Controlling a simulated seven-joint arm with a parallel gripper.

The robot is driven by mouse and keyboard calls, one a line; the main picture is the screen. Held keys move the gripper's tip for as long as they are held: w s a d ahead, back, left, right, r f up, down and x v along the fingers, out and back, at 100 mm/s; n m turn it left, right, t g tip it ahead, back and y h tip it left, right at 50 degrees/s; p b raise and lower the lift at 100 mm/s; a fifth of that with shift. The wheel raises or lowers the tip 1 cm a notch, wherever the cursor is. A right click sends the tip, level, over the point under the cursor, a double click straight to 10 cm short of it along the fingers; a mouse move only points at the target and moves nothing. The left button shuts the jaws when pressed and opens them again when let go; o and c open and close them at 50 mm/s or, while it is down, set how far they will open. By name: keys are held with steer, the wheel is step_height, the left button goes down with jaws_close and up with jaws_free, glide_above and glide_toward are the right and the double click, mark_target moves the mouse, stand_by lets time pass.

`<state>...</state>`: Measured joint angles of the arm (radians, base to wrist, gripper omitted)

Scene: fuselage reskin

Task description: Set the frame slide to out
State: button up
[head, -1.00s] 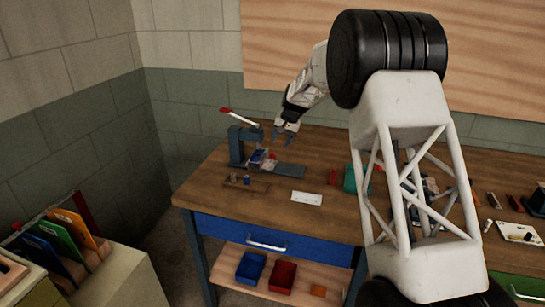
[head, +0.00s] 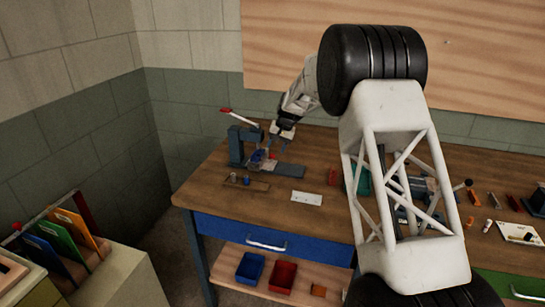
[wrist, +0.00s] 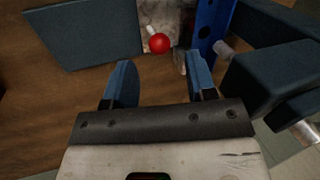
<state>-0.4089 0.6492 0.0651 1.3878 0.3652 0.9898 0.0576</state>
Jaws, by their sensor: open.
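My gripper (head: 275,146) is open over the left part of the bench, beside a blue-grey press-like fixture (head: 236,146). In the wrist view my two blue fingers (wrist: 161,80) stand apart with nothing between their tips. A red ball knob (wrist: 159,43) on a short pale stem lies just beyond the fingertips, between their lines, not touching them. It sits by a pale metal plate (wrist: 174,16) and a blue upright part with holes (wrist: 207,22). I cannot tell for sure which part is the frame slide or its setting. In the head view my gripper partly hides this area.
A dark blue-grey slab (wrist: 85,35) lies left of the knob in the wrist view, and dark blocks (wrist: 267,75) stand close to the right finger. The fixture has a red-tipped lever (head: 226,111). A white card (head: 306,198) lies in front on the wooden bench (head: 225,200).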

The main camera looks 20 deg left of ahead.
mark_target(273, 154)
steer(key=shift+x, duration=2.6)
jaws_close()
